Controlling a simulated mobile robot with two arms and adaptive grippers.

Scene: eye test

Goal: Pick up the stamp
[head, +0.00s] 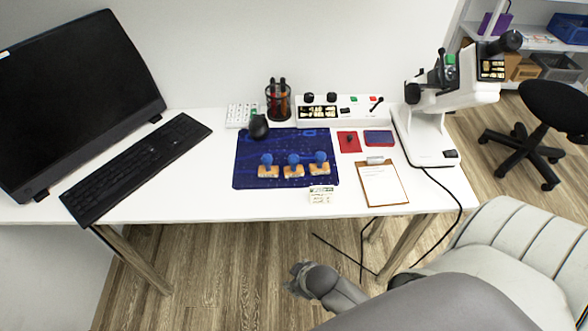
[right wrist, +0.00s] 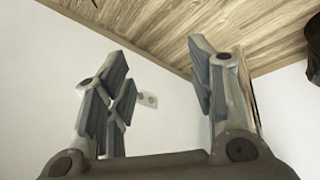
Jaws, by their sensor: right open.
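Three blue-knobbed pieces on pale wooden-looking bases, stamp-like in shape, stand in a row on a dark blue mat (head: 262,145): a left one (head: 267,170), a middle one (head: 293,170) and a right one (head: 319,168). My right gripper (head: 299,270) is below and in front of the table edge, apart from all of these. In the right wrist view its fingers (right wrist: 160,85) are spread with nothing between them. My left gripper is out of view.
A chair (head: 535,245) stands at right.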

